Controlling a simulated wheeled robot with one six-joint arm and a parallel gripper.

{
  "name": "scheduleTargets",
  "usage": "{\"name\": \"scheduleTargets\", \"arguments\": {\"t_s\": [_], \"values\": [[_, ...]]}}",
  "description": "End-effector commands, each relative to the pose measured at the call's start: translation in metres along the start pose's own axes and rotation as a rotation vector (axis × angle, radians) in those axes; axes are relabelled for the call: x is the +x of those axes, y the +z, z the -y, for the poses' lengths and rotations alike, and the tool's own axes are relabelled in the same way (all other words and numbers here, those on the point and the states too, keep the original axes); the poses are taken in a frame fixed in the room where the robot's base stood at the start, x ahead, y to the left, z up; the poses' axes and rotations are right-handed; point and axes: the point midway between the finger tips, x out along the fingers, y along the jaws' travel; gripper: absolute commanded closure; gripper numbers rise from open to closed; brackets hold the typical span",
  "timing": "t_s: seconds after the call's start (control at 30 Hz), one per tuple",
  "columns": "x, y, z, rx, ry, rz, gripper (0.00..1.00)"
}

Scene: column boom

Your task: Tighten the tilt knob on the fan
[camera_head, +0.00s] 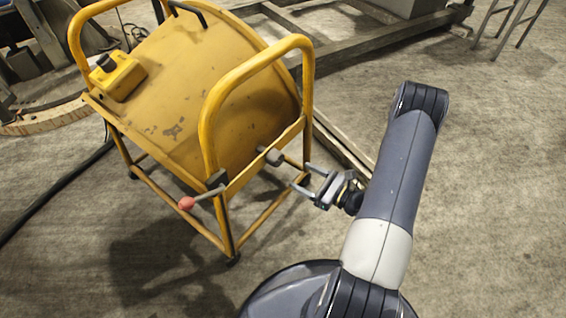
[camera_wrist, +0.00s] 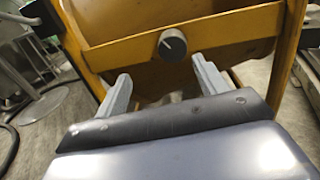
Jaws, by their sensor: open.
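The fan is a large yellow drum (camera_head: 205,95) in a yellow tube frame on small casters. The tilt knob (camera_head: 273,157) is a dark grey round knob on the right side of the frame. In the wrist view the knob (camera_wrist: 172,45) faces me with a light mark on its face, beyond and a little above the fingertips. My gripper (camera_head: 300,179) is open and empty just right of the knob and slightly below it in the head view. Its two grey fingers (camera_wrist: 164,82) are spread apart in the wrist view, not touching the knob.
A lever with a red ball end (camera_head: 187,203) sticks out from the frame's near corner. A yellow box (camera_head: 118,76) sits on the drum's left side. A yellow tube handle (camera_head: 210,110) rises above the knob. Metal beams lie behind; concrete floor (camera_head: 480,200) is clear at right.

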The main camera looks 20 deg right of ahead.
Motion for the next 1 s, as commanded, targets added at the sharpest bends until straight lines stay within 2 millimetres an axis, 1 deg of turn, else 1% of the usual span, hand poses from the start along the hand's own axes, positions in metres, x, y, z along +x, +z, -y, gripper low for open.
{"name": "scheduleTargets", "arguments": {"t_s": [0.03, 0.1, 0.17, 0.27, 0.37, 0.47, 0.7, 0.8, 0.9, 1.0], "values": [[-0.004, -0.008, 0.004, 0.016, -0.029, 0.006, 0.32], [-0.007, -0.013, 0.008, 0.026, -0.055, 0.013, 0.32], [-0.008, -0.016, 0.01, 0.03, -0.066, 0.017, 0.32], [-0.004, -0.017, 0.011, 0.032, -0.069, 0.018, 0.32], [0.007, -0.017, 0.011, 0.03, -0.065, 0.018, 0.32], [0.022, -0.017, 0.011, 0.029, -0.064, 0.018, 0.32], [0.064, -0.016, 0.015, 0.028, -0.063, 0.018, 0.32], [0.078, -0.016, 0.015, 0.029, -0.064, 0.018, 0.32], [0.089, -0.016, 0.016, 0.03, -0.066, 0.017, 0.32], [0.096, -0.015, 0.017, 0.029, -0.067, 0.017, 0.32]]}}
